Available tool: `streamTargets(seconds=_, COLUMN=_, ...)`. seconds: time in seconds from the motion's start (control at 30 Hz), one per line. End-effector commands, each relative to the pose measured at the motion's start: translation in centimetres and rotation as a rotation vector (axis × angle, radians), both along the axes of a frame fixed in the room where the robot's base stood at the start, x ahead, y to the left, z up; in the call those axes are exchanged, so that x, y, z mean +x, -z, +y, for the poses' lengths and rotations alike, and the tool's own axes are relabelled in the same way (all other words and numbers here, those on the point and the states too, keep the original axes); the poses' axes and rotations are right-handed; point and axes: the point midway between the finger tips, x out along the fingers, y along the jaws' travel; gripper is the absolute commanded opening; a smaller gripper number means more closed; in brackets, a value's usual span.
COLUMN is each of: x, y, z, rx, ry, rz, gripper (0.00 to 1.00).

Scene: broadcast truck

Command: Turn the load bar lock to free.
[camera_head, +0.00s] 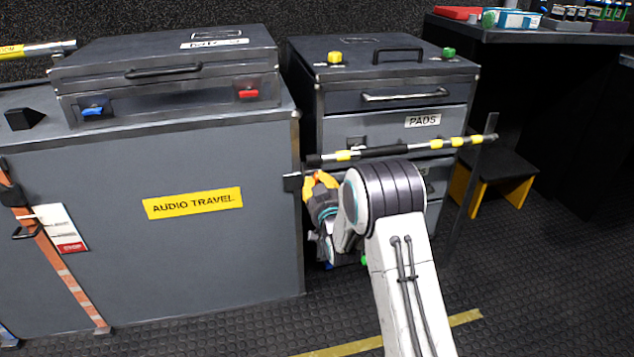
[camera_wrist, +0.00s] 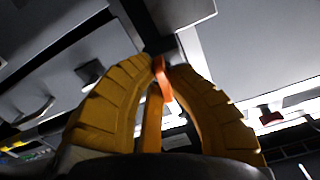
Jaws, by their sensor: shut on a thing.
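The load bar (camera_head: 400,149), black with yellow bands, runs across the front of the grey drawer cabinet, with a dark post at its right. My gripper (camera_head: 318,178) is at the left end of the bar, next to the right edge of the audio travel case. In the wrist view its yellow fingers (camera_wrist: 168,66) meet around a small orange lever (camera_wrist: 161,78), which looks like the load bar lock. They are shut on it. My fingers hide the lever in the head view, and its setting cannot be read.
The grey audio travel case (camera_head: 215,255) stands close at the left, with an orange strap (camera_head: 70,278) on it. The drawer cabinet (camera_head: 335,102) is behind the bar. A black and yellow step (camera_head: 498,180) stands at the right.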

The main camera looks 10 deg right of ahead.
Motion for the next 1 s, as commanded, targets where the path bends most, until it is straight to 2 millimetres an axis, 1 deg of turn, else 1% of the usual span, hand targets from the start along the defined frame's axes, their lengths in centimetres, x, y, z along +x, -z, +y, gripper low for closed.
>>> streamTargets(seconds=0.03, x=0.13, y=-0.35, z=0.11, rx=-0.017, ry=-0.002, rz=-0.008, gripper=0.00)
streamTargets(seconds=0.3, x=0.14, y=-0.40, z=0.13, rx=-0.071, ry=-0.001, rz=-0.009, gripper=0.00)
streamTargets(seconds=0.73, x=0.15, y=-0.44, z=0.15, rx=-0.075, ry=-0.002, rz=-0.010, gripper=0.00)
streamTargets(seconds=0.77, x=0.15, y=-0.45, z=0.16, rx=-0.075, ry=-0.002, rz=-0.010, gripper=0.16)
streamTargets(seconds=1.0, x=0.08, y=-0.26, z=0.09, rx=-0.075, ry=-0.001, rz=-0.006, gripper=0.37)
